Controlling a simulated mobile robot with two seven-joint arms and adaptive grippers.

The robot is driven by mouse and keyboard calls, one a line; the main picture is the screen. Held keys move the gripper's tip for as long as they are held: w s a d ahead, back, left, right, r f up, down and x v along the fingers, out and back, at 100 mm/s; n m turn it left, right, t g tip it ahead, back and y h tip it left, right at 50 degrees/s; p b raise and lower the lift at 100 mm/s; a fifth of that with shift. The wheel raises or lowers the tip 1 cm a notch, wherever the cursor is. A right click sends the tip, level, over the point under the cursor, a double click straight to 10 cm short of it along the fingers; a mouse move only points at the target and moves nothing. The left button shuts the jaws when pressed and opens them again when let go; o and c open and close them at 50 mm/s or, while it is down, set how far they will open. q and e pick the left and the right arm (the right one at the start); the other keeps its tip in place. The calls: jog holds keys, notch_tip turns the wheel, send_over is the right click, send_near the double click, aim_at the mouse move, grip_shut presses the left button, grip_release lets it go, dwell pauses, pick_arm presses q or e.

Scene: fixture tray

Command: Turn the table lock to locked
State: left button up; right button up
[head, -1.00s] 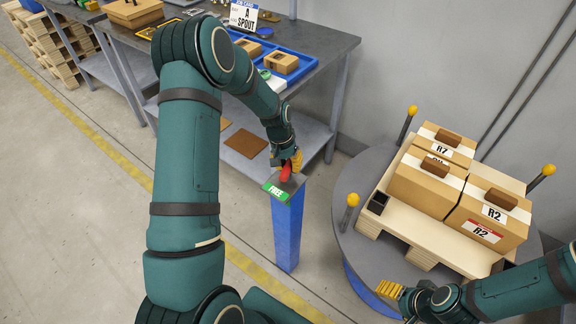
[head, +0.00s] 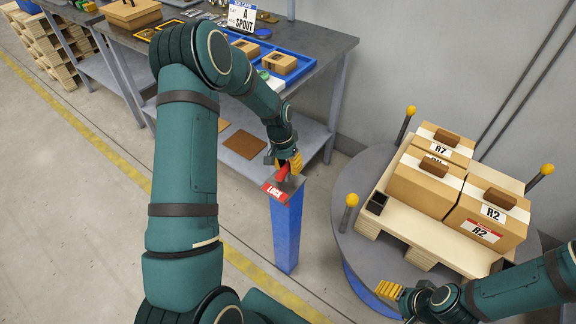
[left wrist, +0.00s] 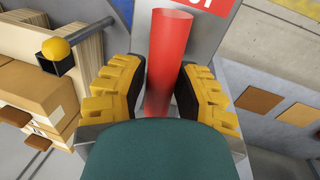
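The table lock is a blue post (head: 287,235) with a grey top plate beside the turntable. Its label (head: 274,191) is red and reads LOCK. A red handle (head: 283,173) stands tilted on the plate. My left gripper (head: 289,163) is at this handle.
The round grey turntable (head: 350,240) carries a pallet (head: 415,228) with several boxes, and yellow-topped posts stand around it. A workbench (head: 330,52) with a blue tray (head: 305,64) is behind the lock. The floor left of the lock is clear.

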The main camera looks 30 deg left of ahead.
pick_arm(q)
jog(key=shift+o, duration=1.4)
notch_tip(320, 180, up, 12)
jog(key=a, duration=0.2)
jog(key=shift+a, duration=0.15)
jog(key=shift+f, duration=0.15)
